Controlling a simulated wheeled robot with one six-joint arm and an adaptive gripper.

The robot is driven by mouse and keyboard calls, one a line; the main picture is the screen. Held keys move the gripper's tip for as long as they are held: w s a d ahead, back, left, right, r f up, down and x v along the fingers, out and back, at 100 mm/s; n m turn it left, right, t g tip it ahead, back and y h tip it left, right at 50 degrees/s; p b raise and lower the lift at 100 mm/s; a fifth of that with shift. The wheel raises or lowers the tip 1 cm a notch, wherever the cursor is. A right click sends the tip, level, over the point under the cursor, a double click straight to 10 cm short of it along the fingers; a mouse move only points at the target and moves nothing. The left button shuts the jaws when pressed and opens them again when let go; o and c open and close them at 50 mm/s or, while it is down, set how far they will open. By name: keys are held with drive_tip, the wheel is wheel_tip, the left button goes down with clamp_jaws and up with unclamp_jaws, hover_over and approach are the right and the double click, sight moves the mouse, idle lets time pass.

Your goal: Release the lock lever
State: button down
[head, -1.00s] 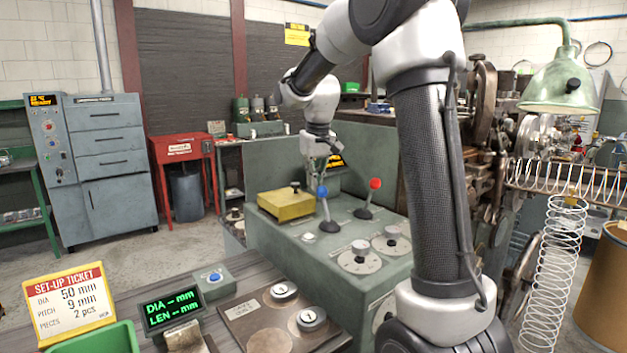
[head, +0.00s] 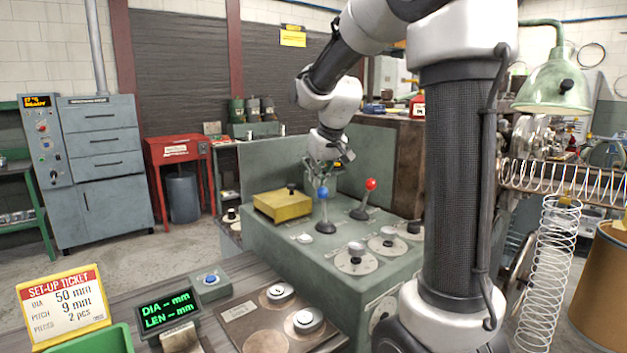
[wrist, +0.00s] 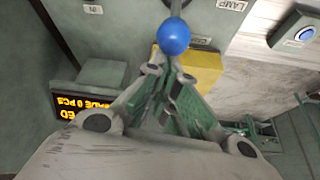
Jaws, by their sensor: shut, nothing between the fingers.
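A lever with a blue knob (head: 323,193) stands nearly upright on the green control console (head: 280,243). A lever with a red knob (head: 370,184) stands to its right and leans right. I cannot read which one is the lock lever. My gripper (head: 328,172) is shut and empty, pointing down just above and behind the blue knob. In the wrist view the blue knob (wrist: 173,37) sits just past the closed fingertips (wrist: 163,72); whether they touch is unclear. The red knob is not in the wrist view.
A yellow block (head: 284,204) with a black knob sits on the console left of the levers. Several round dials (head: 356,258) lie in front. A lit display (wrist: 82,107) shows in the wrist view. A coil spring (head: 553,270) hangs at the right.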

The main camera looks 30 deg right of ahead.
drive_tip(key=s, duration=0.1)
drive_tip(key=s+t, duration=0.1)
drive_tip(key=s, duration=0.1)
drive_tip(key=shift+d+r, duration=0.25)
drive_tip(key=shift+r, duration=0.1)
drive_tip(key=shift+s+d+f, duration=0.1)
drive_tip(key=shift+s+d, duration=0.1)
drive_tip(key=shift+s, duration=0.7)
drive_tip(key=shift+s+d+f, duration=0.1)
drive_tip(key=shift+s+d, duration=0.05)
drive_tip(key=shift+s, duration=0.75)
drive_tip(key=shift+f, duration=0.1)
drive_tip(key=shift+s, duration=0.1)
drive_tip(key=v, duration=1.2)
drive_tip(key=shift+d+r+t, duration=0.15)
drive_tip(key=shift+r+t, duration=0.1)
drive_tip(key=shift+t, duration=0.05)
